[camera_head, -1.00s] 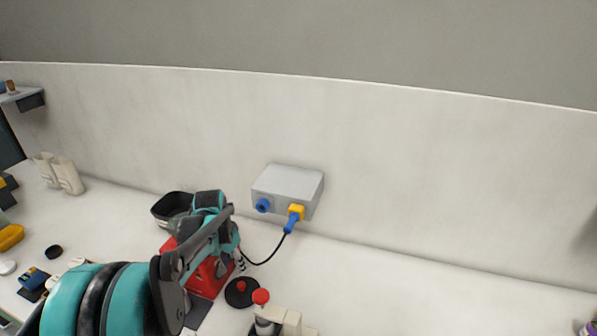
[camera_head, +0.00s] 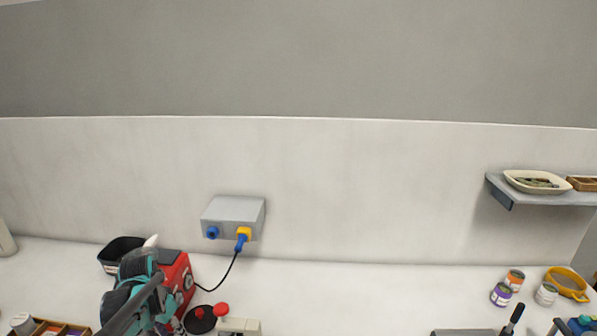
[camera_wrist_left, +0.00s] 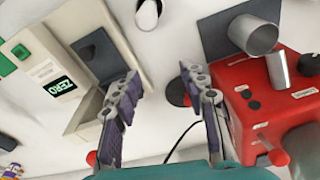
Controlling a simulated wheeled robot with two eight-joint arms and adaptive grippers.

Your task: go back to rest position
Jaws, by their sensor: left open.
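My left gripper (camera_wrist_left: 160,78) is open in the left wrist view, with nothing between its two fingers. Bench surface and a black cable show past the gap. In the head view my left arm (camera_head: 128,296) reaches in at the lower left, in front of the red machine (camera_head: 176,272); its fingertips cannot be made out there. My right gripper is in neither view.
A grey wall box (camera_head: 233,212) has a yellow-and-blue plug (camera_head: 242,238) with a black cable. A black bin (camera_head: 118,250) stands behind the arm. A shelf (camera_head: 500,190) and several cans stand right.

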